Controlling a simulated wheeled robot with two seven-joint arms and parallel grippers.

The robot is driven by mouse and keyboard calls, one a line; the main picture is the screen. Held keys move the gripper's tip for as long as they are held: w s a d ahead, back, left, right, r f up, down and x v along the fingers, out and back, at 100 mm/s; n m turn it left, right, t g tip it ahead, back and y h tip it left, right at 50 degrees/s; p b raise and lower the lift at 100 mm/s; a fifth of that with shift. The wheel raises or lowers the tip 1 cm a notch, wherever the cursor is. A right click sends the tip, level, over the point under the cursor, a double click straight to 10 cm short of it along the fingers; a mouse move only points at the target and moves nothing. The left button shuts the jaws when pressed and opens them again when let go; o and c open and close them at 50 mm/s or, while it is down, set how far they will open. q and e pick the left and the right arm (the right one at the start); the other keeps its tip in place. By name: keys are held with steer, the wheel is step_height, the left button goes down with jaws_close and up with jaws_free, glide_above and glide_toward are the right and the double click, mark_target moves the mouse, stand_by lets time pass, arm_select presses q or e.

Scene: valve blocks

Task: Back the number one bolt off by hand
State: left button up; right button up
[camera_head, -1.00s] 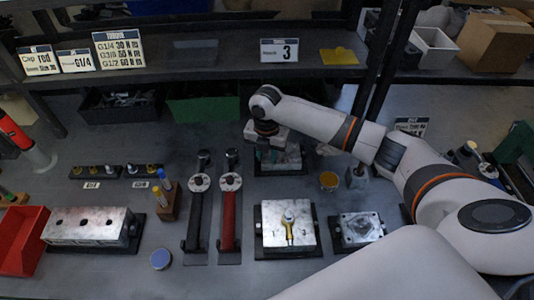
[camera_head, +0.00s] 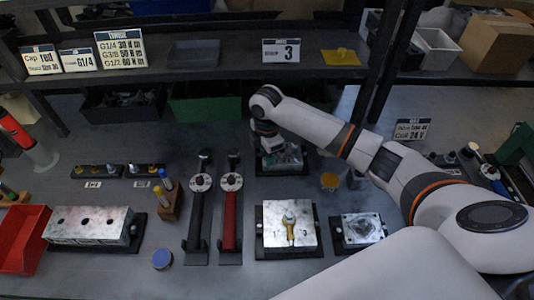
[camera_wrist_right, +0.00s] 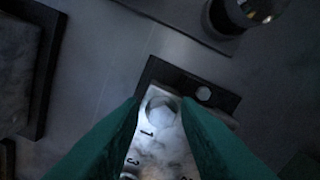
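The metal block marked with numbers (camera_wrist_right: 152,150) sits on a dark base plate in the right wrist view. Its number one bolt (camera_wrist_right: 161,112), a pale round head, is just above the printed 1. My right gripper (camera_wrist_right: 160,102) has its teal fingers open, one on each side of that bolt, with a narrow gap showing at each side. I cannot tell how far its tips are above the block. In the head view the right gripper (camera_head: 268,146) points down over this block (camera_head: 290,160) and partly hides it. My left gripper is not in view.
A block with a brass-coloured fitting (camera_head: 305,238) and a smaller clamped block (camera_head: 360,229) stand in front. Black (camera_head: 197,215) and red-handled (camera_head: 230,215) wrenches lie left of them. A shelf with a number 3 sign (camera_head: 281,50) runs behind.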

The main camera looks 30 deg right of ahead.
steer(key=shift+p, duration=0.5)
steer(key=shift+c, duration=0.2)
jaws_close()
steer(key=n, duration=0.9)
steer(key=shift+d, duration=0.1)
steer(key=n, duration=0.6)
steer(key=shift+s+d, duration=0.1)
steer(key=n, duration=0.6)
steer(key=shift+d+n, duration=0.1)
steer(key=shift+n, duration=0.3)
